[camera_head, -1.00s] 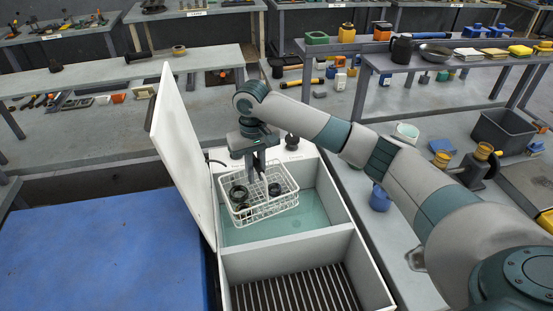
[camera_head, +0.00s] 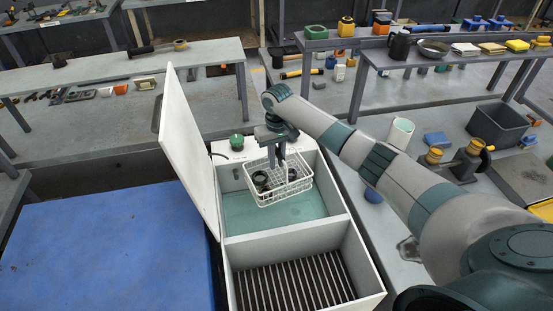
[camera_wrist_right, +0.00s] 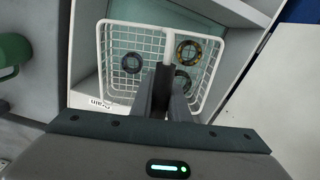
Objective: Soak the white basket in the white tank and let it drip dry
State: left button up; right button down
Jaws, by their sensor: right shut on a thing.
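The white wire basket (camera_head: 287,194) hangs from my right gripper (camera_head: 277,161) over the rear compartment of the white tank (camera_head: 347,240). The gripper is shut on the basket's upright middle part, between the rings. Pale green liquid (camera_head: 270,217) lies in the rear compartment. The basket looks above the liquid, towards the compartment's back right; the exact gap cannot be told. My left gripper is out of view.
The tank's white lid (camera_head: 188,150) stands open on the left. The front compartment has a slatted rack (camera_head: 295,283), bare. A green knob (camera_head: 237,142) sits on the tank's back edge.

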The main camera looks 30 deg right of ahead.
aim_at(276, 182)
dwell(0.3)
jog(key=shift+f, duration=1.05)
jog(key=shift+f+b, duration=0.85)
jog(key=shift+f, duration=0.1)
pick_arm(q)
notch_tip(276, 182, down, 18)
jog(key=b, duration=1.6)
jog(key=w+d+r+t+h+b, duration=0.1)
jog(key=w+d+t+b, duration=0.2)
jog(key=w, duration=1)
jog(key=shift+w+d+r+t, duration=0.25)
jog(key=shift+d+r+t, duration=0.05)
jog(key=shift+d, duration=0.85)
pick_arm(e)
notch_tip(276, 182, down, 25)
jog(key=shift+r, duration=0.1)
